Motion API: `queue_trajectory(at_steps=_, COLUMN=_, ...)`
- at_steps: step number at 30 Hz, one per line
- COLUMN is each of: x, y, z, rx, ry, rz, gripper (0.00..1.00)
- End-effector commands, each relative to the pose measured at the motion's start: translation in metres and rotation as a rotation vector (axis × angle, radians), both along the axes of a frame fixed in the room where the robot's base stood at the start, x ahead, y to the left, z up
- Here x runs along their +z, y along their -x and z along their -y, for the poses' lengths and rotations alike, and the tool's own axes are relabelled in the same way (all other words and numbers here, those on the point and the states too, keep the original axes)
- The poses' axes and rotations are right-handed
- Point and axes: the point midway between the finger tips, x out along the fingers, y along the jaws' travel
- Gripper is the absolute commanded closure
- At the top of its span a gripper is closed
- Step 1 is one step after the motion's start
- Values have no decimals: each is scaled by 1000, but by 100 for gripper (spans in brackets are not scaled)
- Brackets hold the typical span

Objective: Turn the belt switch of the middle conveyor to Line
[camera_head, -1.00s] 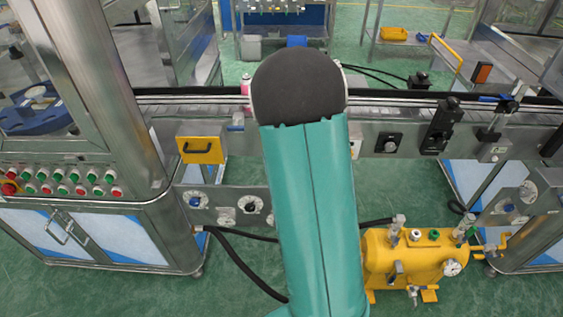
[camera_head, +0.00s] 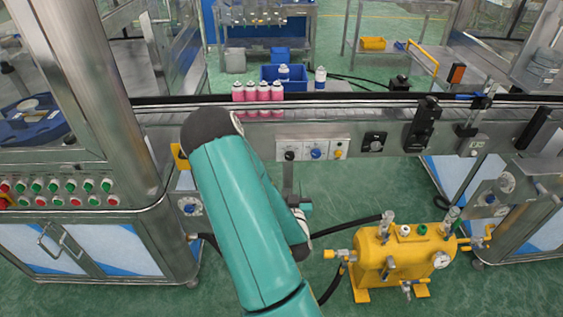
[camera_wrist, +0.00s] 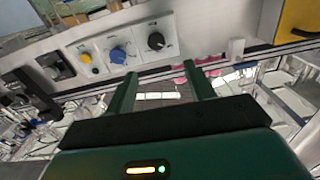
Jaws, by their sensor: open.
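On the front rail of the middle conveyor (camera_head: 260,131) is a pale panel (camera_head: 325,142) with a black knob (camera_head: 289,155), a blue knob (camera_head: 316,153) and a yellow button (camera_head: 338,154). Their labels are too small to read, so I cannot tell which is the belt switch. In the wrist view the same black knob (camera_wrist: 155,41), blue knob (camera_wrist: 118,54) and yellow button (camera_wrist: 85,58) appear upside down. My gripper (camera_wrist: 160,69) is open and empty. Its fingers point toward the panel, with the black knob beyond the gap, apparently untouched. In the head view my arm mostly hides the gripper.
Several pink cans (camera_head: 257,92) stand on the conveyor. Another black knob (camera_head: 375,143) and a black sensor bracket (camera_head: 420,125) sit to the right. A yellow tank (camera_head: 400,258) stands on the floor below. A steel cabinet (camera_head: 90,230) is at the left.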

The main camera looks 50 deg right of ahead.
Motion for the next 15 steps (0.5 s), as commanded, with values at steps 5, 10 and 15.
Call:
queue_trajectory(at_steps=5, x=1, y=-13, z=22, rx=-7, ry=3, rz=1, gripper=46)
queue_trajectory(at_steps=10, x=1, y=-35, z=47, rx=-7, ry=3, rz=1, gripper=46)
queue_trajectory(at_steps=15, x=1, y=-59, z=71, rx=-6, ry=2, rz=0, gripper=46)
